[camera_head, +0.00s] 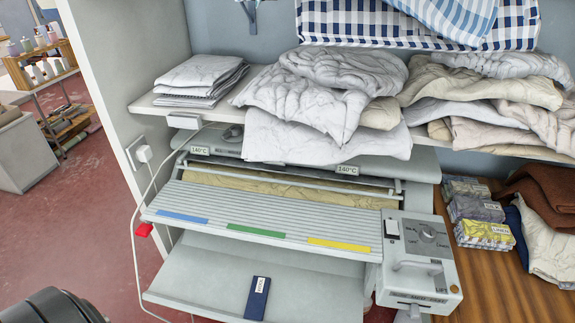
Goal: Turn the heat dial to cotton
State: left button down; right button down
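The rotary ironer (270,221) stands in the middle of the head view, under a loaded shelf. Its grey control box (418,262) is at the right end. A dark round heat dial (427,232) sits on the box's top face, with small markings around it. The markings and the dial's setting are too small to read. A black-and-white switch (392,229) is to the left of the dial, and a grey handle is in front of it. Neither of my grippers shows. A dark rounded part at the lower left corner seems to be my arm.
Piled linens (330,90) overhang the ironer from the shelf (150,106). Packets (477,211) and folded cloth lie on the wooden top (490,285) at right. A dark blue booklet (257,298) lies on the lower tray.

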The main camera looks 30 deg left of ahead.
aim_at(428, 235)
jog(key=k+j+u, duration=0.3)
jog(key=j+u, duration=0.15)
jog(key=u, duration=0.15)
jog(key=z, duration=1)
jog(key=i+l+z, duration=0.35)
jog(key=l, duration=0.15)
jog(key=i+l+z, duration=0.3)
jog(key=i+l, duration=0.05)
jog(key=i, duration=0.1)
